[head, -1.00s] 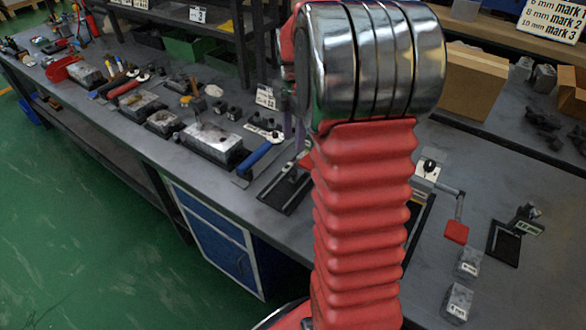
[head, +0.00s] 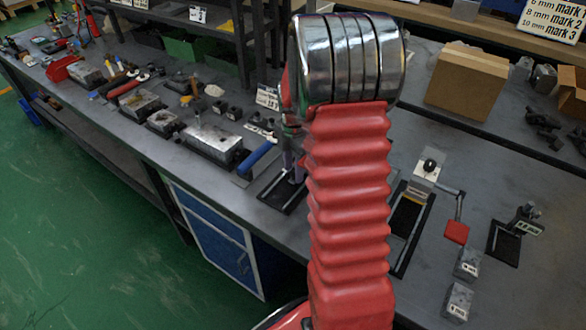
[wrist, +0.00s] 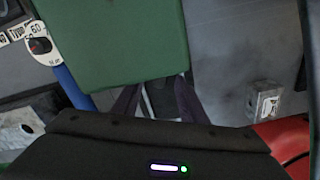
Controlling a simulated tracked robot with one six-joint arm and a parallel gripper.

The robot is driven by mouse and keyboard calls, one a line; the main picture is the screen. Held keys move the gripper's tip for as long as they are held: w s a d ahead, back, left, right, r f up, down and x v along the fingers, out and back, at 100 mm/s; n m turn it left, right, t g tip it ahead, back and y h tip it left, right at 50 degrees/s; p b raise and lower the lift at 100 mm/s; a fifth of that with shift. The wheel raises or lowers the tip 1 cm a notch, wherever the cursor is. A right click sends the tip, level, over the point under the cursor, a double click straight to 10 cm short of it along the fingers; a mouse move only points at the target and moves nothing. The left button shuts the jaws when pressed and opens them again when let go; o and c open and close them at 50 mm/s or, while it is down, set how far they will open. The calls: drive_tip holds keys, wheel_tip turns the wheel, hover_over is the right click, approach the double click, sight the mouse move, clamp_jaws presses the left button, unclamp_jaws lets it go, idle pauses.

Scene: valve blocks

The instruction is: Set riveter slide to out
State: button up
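I cannot tell for sure which object is the riveter. A device with a pale plate and a black knob (head: 428,170) stands on a black base on the bench, right of my arm. A second device on a black base (head: 283,192) stands left of my arm, partly hidden by it. In the wrist view, a large green block (wrist: 125,40) fills the upper middle. Below it show the dark purple fingers of my gripper (wrist: 160,97), apart at their roots, with something grey between them. The green block hides their tips, so their grip is unclear.
A lever with a red pad (head: 456,232) and small labelled blocks (head: 467,264) are at the right. A blue-handled tool (head: 258,158) and metal blocks (head: 212,138) lie to the left. Cardboard boxes (head: 466,80) stand behind. Bare bench lies in front of the boxes.

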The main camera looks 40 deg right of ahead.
drive_tip(key=shift+c, duration=0.6)
clamp_jaws()
